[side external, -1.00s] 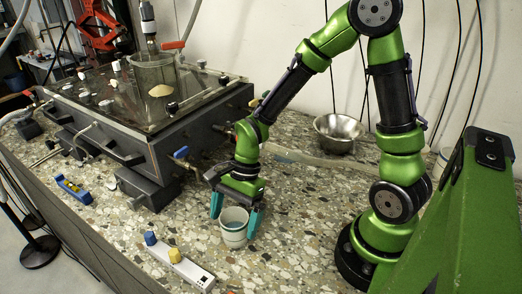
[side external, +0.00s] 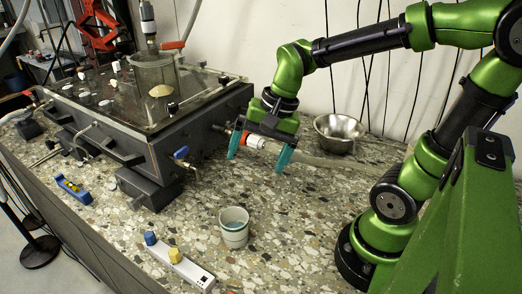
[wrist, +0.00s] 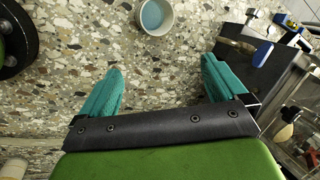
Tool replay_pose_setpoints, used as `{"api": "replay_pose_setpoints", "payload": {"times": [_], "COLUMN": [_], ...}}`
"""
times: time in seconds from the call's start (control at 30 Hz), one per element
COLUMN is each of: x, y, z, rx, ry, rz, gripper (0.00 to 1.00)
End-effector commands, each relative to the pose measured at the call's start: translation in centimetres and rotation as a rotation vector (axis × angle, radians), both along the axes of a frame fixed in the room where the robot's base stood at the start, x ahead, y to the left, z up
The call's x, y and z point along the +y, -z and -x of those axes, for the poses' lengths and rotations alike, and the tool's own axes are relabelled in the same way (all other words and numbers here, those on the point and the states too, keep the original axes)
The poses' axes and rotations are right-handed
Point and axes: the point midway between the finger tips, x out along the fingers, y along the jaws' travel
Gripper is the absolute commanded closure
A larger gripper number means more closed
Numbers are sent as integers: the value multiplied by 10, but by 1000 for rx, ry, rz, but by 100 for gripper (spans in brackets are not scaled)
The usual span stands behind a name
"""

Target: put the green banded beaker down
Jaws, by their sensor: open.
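The green banded beaker (side external: 234,232) stands upright on the speckled countertop. It is a pale cup with a thin band, and in the wrist view (wrist: 168,15) bluish contents show inside it. My gripper (side external: 259,161) is open and empty. It hangs above the counter, higher than the beaker and farther back, apart from it. In the wrist view the two teal fingers (wrist: 160,85) are spread wide with bare counter between them, and the beaker lies beyond the fingertips at the top edge.
The dark seepage tank (side external: 150,130) with its clear lid fills the left back. A white strip with blue and yellow knobs (side external: 180,264) lies in front of the beaker. A blue level (side external: 74,189) lies at left. A metal bowl (side external: 339,132) stands behind. Counter right of the beaker is clear.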

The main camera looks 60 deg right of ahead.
Motion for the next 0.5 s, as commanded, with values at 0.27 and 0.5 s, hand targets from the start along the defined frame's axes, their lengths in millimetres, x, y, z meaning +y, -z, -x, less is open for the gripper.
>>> {"api": "replay_pose_setpoints", "payload": {"times": [0.27,0.5], "x": [-12,-15], "y": [-43,-49], "z": [33,39], "rx": [-411,-490], "ry": [-476,-577], "rz": [269,331], "gripper": [2,2]}}
